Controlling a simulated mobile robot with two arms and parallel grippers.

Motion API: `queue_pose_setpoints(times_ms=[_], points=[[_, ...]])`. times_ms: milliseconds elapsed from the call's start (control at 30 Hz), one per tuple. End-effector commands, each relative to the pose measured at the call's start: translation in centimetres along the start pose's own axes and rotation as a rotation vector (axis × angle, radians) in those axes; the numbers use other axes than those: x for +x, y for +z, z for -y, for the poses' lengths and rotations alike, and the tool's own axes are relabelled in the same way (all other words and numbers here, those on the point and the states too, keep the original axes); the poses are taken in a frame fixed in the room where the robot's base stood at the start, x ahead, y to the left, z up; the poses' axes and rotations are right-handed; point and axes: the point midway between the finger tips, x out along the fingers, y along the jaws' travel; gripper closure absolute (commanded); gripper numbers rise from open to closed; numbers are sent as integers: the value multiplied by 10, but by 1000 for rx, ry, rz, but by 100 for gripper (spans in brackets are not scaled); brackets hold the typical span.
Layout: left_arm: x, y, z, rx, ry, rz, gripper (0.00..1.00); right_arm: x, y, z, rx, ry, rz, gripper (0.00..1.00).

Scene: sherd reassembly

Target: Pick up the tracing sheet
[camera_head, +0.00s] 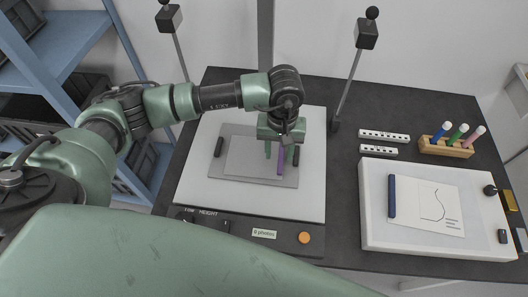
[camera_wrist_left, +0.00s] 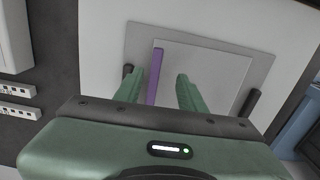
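A pale sheet (camera_head: 250,158) with a purple strip (camera_head: 280,164) along one edge lies on a grey plate (camera_head: 222,170); I take it as the tracing sheet. It also shows in the left wrist view (camera_wrist_left: 205,75), with the purple strip (camera_wrist_left: 154,76) at its left edge. My left gripper (camera_head: 279,152) is over that edge, pointing down. Its fingers (camera_wrist_left: 157,88) are apart, one on each side of the purple strip, with visible gaps. I cannot tell how far the fingertips are above the plate. My right gripper is not in view.
The grey plate has dark bars at two sides and rests on a white panel (camera_head: 312,195). A white board (camera_head: 374,235) at right holds a drawn paper (camera_head: 430,205) with a dark blue bar (camera_head: 392,196). A wooden pen holder (camera_head: 446,149) and two lamp posts stand behind.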

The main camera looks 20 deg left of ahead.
Motion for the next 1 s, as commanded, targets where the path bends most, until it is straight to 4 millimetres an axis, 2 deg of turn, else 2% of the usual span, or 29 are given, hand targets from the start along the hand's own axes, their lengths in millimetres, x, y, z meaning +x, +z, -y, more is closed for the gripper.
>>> queue_pose_setpoints(times_ms=[167, 333, 600, 633, 767, 1000], points=[[22, 11, -6, 0, -2, 6, 60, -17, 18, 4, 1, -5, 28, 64], [44, 11, -7, -1, -1, 2, 60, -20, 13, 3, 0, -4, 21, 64], [50, 10, -7, 0, -1, 0, 60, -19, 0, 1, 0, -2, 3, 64], [50, 10, -7, 0, -1, 0, 63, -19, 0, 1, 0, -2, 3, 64], [50, 10, -7, 0, -1, 0, 99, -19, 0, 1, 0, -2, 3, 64], [49, 10, -7, 0, -1, -1, 100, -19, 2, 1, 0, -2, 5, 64]])
